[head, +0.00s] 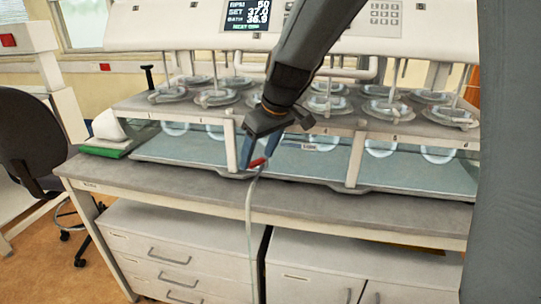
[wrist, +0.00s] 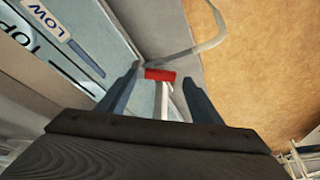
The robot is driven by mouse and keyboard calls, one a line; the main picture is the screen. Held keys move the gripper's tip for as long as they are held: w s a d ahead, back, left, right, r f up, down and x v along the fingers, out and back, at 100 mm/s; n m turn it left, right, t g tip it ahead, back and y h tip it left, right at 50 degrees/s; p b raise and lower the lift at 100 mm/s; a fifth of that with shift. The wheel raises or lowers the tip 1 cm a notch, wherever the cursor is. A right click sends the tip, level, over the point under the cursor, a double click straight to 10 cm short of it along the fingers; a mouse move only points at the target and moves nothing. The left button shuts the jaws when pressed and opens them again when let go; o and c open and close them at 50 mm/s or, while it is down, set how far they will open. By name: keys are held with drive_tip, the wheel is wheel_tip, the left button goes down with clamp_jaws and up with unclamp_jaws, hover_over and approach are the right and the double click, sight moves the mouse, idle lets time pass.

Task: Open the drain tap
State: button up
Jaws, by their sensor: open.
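The drain tap has a small red handle (head: 257,162) at the lower front edge of the water bath (head: 185,148), with a clear drain hose (head: 249,215) hanging from it down over the bench front. In the wrist view the red handle (wrist: 160,75) sits between the tips of my two fingers, with a pale stem below it. My gripper (head: 260,158) is open, its fingers on either side of the handle. In the wrist view my gripper (wrist: 160,95) shows gaps beside the handle. I cannot tell whether a finger touches it. The tap body is partly hidden by my fingers.
The bath stands on a grey bench (head: 400,217) above white drawers (head: 175,255). Glass vessels with lids (head: 325,104) stand in the bath behind my arm. A green-based white object (head: 107,148) is at the left end. A black chair (head: 30,150) stands left. The bench's front strip is clear.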

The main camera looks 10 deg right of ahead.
drive_tip(key=s+d+r+b, duration=0.3)
drive_tip(key=s+d, duration=0.5)
drive_tip(key=s, duration=0.3)
drive_tip(key=shift+d+r, duration=0.2)
drive_tip(key=shift+r, duration=0.5)
drive_tip(key=shift+s, duration=0.1)
